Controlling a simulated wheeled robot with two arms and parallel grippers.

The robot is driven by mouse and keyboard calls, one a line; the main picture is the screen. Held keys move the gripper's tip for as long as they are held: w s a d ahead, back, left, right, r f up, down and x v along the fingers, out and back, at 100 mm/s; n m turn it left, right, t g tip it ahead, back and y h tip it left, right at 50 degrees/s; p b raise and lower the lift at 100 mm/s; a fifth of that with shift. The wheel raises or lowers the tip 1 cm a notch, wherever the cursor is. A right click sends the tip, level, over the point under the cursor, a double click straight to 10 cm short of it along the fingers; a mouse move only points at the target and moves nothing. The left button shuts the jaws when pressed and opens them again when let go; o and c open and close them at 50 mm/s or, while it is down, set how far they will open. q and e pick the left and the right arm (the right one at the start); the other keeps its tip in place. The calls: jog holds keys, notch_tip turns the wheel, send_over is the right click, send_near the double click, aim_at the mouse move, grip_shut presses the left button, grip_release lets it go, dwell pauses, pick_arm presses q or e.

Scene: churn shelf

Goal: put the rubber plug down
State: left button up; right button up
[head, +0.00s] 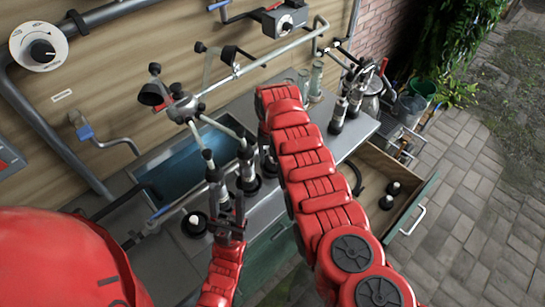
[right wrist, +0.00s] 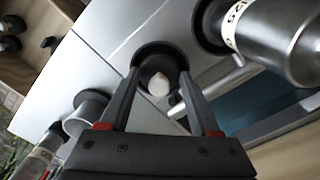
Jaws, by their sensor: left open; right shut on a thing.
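The rubber plug (right wrist: 158,80), a black round piece with a pale knob, sits between the fingers of my right gripper (right wrist: 160,72) in the right wrist view. The gripper is shut on it above the grey worktop. I cannot tell whether the plug touches the worktop. In the head view my right arm covers its own gripper and the held plug. My left gripper (head: 228,208) is open over the front of the worktop, close to the metal-and-black fittings. A similar black plug with a pale knob (head: 195,223) lies on the worktop to its left.
A blue-lined sink (head: 190,165) lies behind the left gripper. Several metal-and-black fittings (head: 247,170) stand along its front edge. An open drawer (head: 408,180) at the right holds black pieces with pale knobs. Pipes run along the wall. A silver cylinder (right wrist: 270,35) is close to the right gripper.

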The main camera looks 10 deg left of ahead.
jog(key=shift+f, duration=0.4)
jog(key=o, duration=1.4)
notch_tip(320, 180, up, 8)
jog(key=p, duration=0.5)
jog(key=shift+f, duration=0.25)
notch_tip(320, 180, up, 6)
jog(key=shift+f+p, duration=0.1)
jog(key=shift+p, duration=0.65)
